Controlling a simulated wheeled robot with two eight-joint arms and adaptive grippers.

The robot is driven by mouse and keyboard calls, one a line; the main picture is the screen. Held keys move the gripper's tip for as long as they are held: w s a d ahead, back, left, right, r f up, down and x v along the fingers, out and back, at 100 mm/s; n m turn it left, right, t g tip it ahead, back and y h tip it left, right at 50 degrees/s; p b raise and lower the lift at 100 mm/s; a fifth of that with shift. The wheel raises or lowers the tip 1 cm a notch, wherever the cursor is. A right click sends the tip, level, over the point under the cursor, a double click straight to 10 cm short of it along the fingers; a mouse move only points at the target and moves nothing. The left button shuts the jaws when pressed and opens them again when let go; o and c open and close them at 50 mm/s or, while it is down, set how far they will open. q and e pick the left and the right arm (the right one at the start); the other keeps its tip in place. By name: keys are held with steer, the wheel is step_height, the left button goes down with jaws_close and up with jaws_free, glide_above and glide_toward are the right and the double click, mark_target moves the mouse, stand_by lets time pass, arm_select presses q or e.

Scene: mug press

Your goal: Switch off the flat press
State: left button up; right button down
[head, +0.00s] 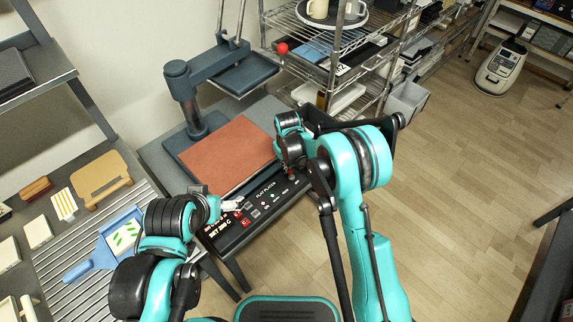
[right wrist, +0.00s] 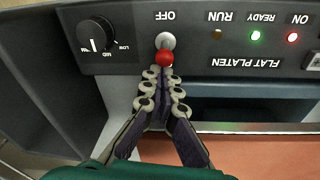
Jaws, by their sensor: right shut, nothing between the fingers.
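The flat press has a dark control panel (head: 262,207) in front of its red-brown platen pad (head: 228,153). In the right wrist view the panel (right wrist: 210,40) appears upside down, and a small switch with a silver base and red tip (right wrist: 165,57) stands beside the OFF label. The ON lamp (right wrist: 292,37) glows red, the READY lamp (right wrist: 255,35) glows green and the RUN lamp (right wrist: 216,34) is dark. My right gripper (right wrist: 163,78) is shut and empty, its fingertips right at the red tip; contact is unclear. My left gripper (head: 232,205) is by the panel's left part, its jaws unclear.
A black knob (right wrist: 95,36) sits beside the switch. The press's column and arm (head: 190,95) rise behind the pad. A wire shelf (head: 330,45) stands behind to the right. A table with a blue-handled tray (head: 103,255) is at left. Open floor lies at right.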

steer(key=shift+s+d, duration=0.1)
steer(key=shift+s+d+r+t+y+b, duration=0.15)
steer(key=shift+s+d+t+y+b, duration=0.2)
steer(key=shift+t+y, duration=0.45)
steer(key=shift+s+d+r, duration=0.15)
steer(key=shift+r, duration=0.15)
steer(key=shift+r+p, duration=0.3)
steer(key=shift+r, duration=0.4)
